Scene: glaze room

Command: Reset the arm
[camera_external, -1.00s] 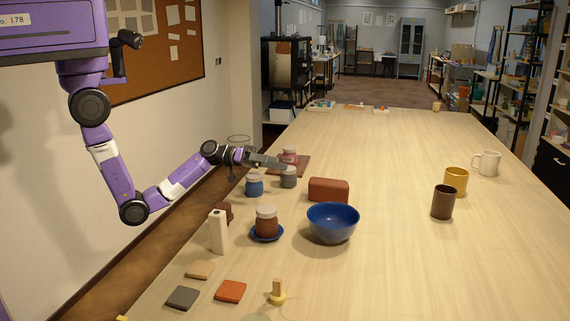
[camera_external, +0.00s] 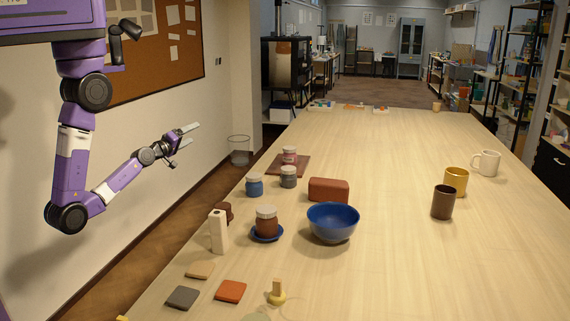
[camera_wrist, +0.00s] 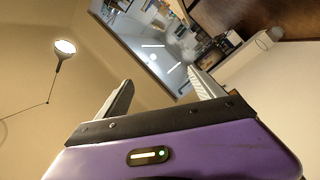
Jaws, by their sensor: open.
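My purple arm is drawn back to the left of the long table, with its elbow low beside the wall. My gripper (camera_external: 190,130) is open and empty, in the air left of the table's far-left side, with its fingers pointing right and slightly up. In the wrist view my gripper (camera_wrist: 160,95) shows two fingers wide apart with nothing between them. That view looks across the room and is tilted, with a lamp at the left.
The table (camera_external: 400,260) holds a blue bowl (camera_external: 333,222), a red-brown block (camera_external: 328,190), several lidded jars, a dark cup (camera_external: 443,202), a yellow mug (camera_external: 456,181) and a white mug (camera_external: 487,162). A wire bin (camera_external: 239,150) stands on the floor.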

